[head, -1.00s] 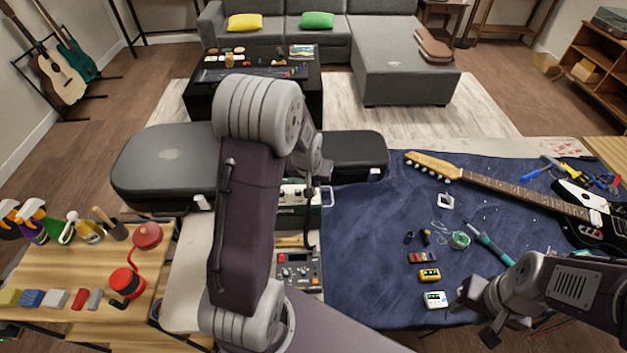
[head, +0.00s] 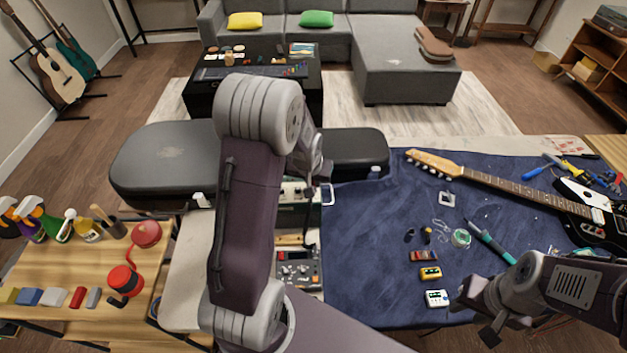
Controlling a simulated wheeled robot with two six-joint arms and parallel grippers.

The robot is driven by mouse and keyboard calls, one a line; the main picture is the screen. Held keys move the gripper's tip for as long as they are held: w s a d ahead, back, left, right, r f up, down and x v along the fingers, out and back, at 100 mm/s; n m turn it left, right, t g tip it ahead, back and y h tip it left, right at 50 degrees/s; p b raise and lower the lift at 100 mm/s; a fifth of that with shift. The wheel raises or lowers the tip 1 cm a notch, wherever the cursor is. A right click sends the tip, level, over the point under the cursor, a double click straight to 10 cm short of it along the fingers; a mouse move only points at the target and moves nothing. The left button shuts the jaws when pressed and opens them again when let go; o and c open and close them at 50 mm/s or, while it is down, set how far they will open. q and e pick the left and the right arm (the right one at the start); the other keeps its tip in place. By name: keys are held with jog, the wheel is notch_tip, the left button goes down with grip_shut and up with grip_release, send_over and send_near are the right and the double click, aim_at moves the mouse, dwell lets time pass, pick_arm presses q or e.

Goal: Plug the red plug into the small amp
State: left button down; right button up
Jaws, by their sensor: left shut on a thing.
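The small amp (head: 287,220) stands behind my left arm, at the left edge of the blue mat. The arm covers much of it; part of its front and its white handle (head: 327,194) show. My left gripper (head: 313,186) is over the amp's right part, mostly hidden by its own wrist. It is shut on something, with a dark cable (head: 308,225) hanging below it. I cannot make out the red plug itself, or whether it touches the amp. My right gripper (head: 478,315) is low at the right, near the mat's front edge; its fingers are unclear.
A pedal unit (head: 298,270) sits in front of the amp. Small pedals (head: 430,273), a solder spool (head: 461,238) and an electric guitar (head: 510,187) lie on the blue mat (head: 375,260). A dark case (head: 165,165) is behind.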

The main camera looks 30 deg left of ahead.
pick_arm(q)
jog(key=shift+f+b, duration=0.45)
jog(key=shift+f, duration=0.1)
jog(key=c, duration=1.4)
grip_release()
jog(key=o, duration=0.4)
jog(key=shift+o, duration=0.2)
jog(key=shift+r, duration=0.1)
notch_tip(320, 180, up, 8)
jog(key=p, duration=0.7)
